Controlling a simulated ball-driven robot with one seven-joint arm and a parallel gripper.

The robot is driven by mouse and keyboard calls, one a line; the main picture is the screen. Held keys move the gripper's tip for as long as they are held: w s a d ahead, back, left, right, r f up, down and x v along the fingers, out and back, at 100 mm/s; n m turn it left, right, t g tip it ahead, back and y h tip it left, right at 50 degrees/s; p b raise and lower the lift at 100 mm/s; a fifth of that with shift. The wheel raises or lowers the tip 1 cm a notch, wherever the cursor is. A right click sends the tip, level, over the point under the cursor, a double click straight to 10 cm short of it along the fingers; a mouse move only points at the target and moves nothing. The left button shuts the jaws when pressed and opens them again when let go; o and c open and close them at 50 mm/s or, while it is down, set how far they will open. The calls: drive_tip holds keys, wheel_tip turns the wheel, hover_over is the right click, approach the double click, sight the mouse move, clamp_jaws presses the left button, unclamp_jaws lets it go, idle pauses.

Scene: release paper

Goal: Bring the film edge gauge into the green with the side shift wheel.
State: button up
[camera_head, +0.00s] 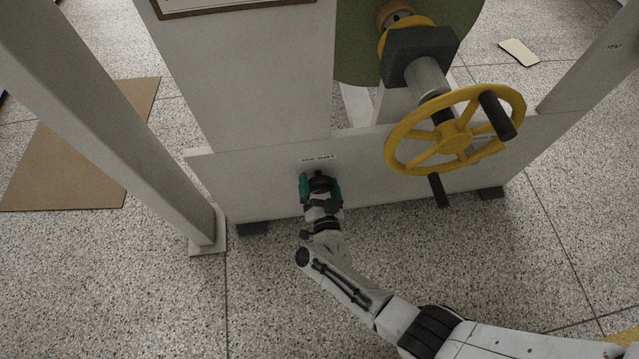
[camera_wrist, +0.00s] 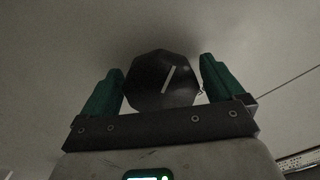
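The side shift wheel is a black faceted knob with a pale line on its face (camera_wrist: 162,80). It sits low on the pale panel under a "SIDE SHIFT" label (camera_head: 317,160), and shows in the head view (camera_head: 320,181). My gripper (camera_head: 320,188) reaches up to it, with one green finger on each side. In the wrist view my gripper (camera_wrist: 162,82) stands open around the knob; the fingers are close to its edges, with thin gaps seemingly left. The pale line is tilted, its upper end to the right. I cannot make out the film edge gauge in either view.
A yellow handwheel (camera_head: 455,137) with black handles juts out to the right above my gripper. A pale post (camera_head: 110,120) stands at left, beside a brown mat (camera_head: 75,170). The speckled floor in front of the panel (camera_head: 245,190) is otherwise clear.

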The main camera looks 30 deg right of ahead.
drive_tip(key=shift+o, duration=0.3)
drive_tip(key=shift+r, duration=0.1)
drive_tip(key=shift+s, duration=0.15)
drive_tip(key=p+v, duration=0.3)
drive_tip(key=v, duration=0.7)
drive_tip(key=shift+s, duration=0.25)
drive_tip(key=shift+w+a, duration=0.1)
drive_tip(key=shift+a, duration=0.05)
